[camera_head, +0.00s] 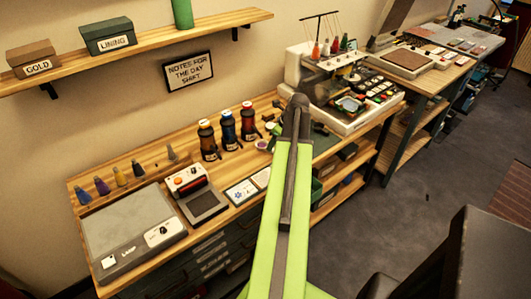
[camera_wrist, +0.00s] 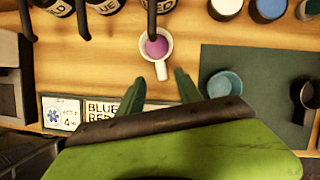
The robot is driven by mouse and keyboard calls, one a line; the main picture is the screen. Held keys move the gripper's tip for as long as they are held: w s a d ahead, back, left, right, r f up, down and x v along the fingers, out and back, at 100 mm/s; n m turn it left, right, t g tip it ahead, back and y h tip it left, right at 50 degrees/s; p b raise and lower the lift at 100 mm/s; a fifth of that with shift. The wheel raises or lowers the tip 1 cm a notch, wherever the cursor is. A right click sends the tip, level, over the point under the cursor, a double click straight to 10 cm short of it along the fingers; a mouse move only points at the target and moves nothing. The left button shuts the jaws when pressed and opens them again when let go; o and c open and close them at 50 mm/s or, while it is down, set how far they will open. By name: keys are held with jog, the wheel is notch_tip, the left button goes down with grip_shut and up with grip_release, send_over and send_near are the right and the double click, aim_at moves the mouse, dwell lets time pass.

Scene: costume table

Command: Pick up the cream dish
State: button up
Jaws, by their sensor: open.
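The cream dish (camera_wrist: 166,58) is small and round, holds something purple, and has a short handle-like part pointing toward me. It sits upright on the wooden table and also shows in the head view (camera_head: 261,146), just left of my arm. My gripper (camera_wrist: 160,76) is open and empty. Its two green fingers stand apart, with the tips just short of the dish, one to each side of the handle. I cannot tell how high the fingertips are above the table. In the head view my arm hides the fingers.
Dark bottles (camera_head: 228,127) with labels stand behind and left of the dish. A teal dish (camera_wrist: 225,85) and a black cup (camera_wrist: 305,95) sit on a dark green mat (camera_wrist: 262,65) to the right. Label cards (camera_wrist: 100,108) lie at the front left. A sewing machine (camera_head: 310,70) stands farther right.

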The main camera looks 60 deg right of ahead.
jog(key=b+x, duration=0.1)
jog(key=x, duration=0.1)
jog(key=b+x, duration=0.1)
jog(key=x, duration=0.1)
jog(key=shift+d+b, duration=0.2)
jog(key=shift+b, duration=0.15)
jog(key=shift+r, duration=0.1)
grip_shut()
